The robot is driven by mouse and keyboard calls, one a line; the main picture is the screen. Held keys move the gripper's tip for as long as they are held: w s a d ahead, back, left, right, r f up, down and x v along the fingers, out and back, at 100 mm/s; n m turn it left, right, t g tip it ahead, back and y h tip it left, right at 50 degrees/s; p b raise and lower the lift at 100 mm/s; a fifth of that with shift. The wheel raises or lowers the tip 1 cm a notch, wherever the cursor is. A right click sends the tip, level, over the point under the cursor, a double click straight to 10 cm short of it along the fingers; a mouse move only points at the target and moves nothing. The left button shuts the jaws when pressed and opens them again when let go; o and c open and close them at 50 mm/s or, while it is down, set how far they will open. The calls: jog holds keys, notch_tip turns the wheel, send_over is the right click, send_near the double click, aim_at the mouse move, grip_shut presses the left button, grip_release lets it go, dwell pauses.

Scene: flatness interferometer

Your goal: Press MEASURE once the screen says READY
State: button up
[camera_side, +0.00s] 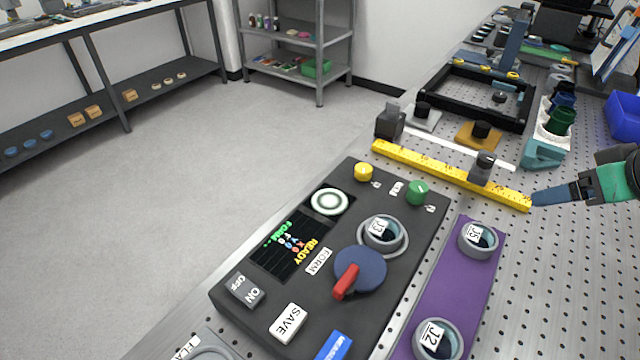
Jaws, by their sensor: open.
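The dark control box (408,222) stands tilted in the lower middle of the side view. Its black screen (290,246) shows green "FORM.." text, a few small coloured characters and the word READY in yellow. The blue MEASURE button (334,346) is at the box's near end, partly cut off by the bottom edge of the frame. My gripper (545,197) reaches in from the right edge, near the end of the yellow ruler and well away from the button. It is open, with nothing seen between its fingers.
The box also carries a white SAVE key (288,323), an ON/OFF switch (247,291), a blue dial with a red pointer (360,270), and yellow (363,172) and green (417,192) knobs. A yellow ruler (430,171) lies behind.

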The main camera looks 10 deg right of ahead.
dwell(0.4)
grip_shut()
dwell(1.5)
